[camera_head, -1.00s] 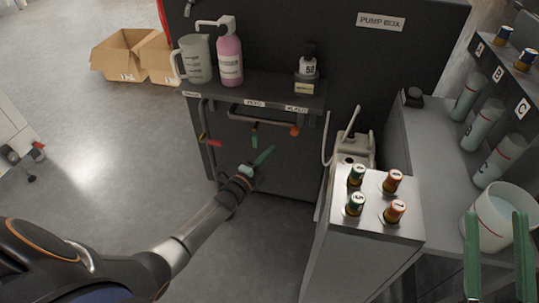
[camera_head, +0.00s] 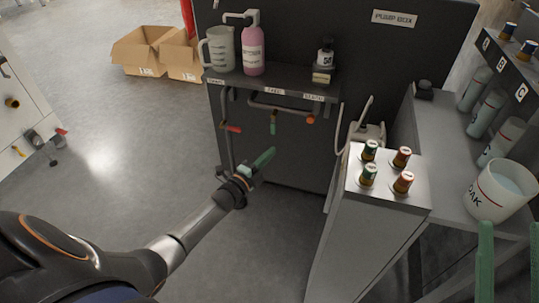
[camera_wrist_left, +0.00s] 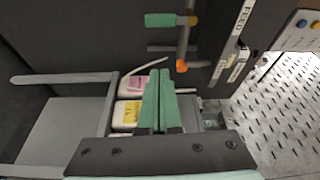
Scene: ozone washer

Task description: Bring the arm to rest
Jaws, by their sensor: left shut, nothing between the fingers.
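My left arm comes in from the lower left in the head view. My left gripper (camera_head: 262,160) has green fingers, held together and empty, in front of the dark pump box (camera_head: 440,50) and below its shelf. In the left wrist view the same fingers (camera_wrist_left: 157,100) lie side by side with nothing between them. My right gripper (camera_head: 510,262) shows only as two green fingers, well apart, at the lower right edge, in front of the white beaker; nothing shows between them.
Pipes with a red handle (camera_head: 232,128) and a green handle (camera_head: 273,124) are near the left gripper. A metal cabinet (camera_head: 385,225) with several capped knobs stands to the right. A white beaker (camera_head: 500,190) is on the side bench. Open floor (camera_head: 120,150) lies left.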

